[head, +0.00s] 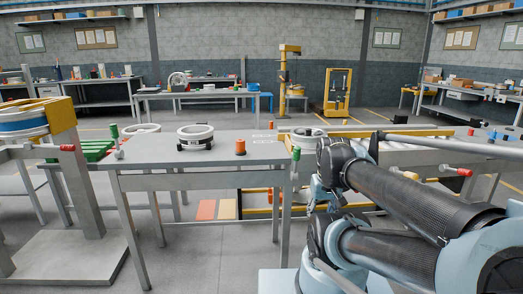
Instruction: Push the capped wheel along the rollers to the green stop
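A white-rimmed wheel with dark parts around its base (195,137) lies flat on the grey table (225,155) in front of me. A second pale ring-shaped wheel (142,128) lies behind the table's left end. I cannot tell which one is capped. Green slats (90,148) lie at the left, and green-topped posts (295,155) stand by the table. I cannot tell which green part is the stop. My gripper is not visible; my folded arm fills the lower right.
An orange cylinder (240,146) stands on the table, right of the wheel. A grey and yellow stand (62,122) with a blue-banded drum is at the left. A grey frame with a red-tipped handle (465,172) is at the right.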

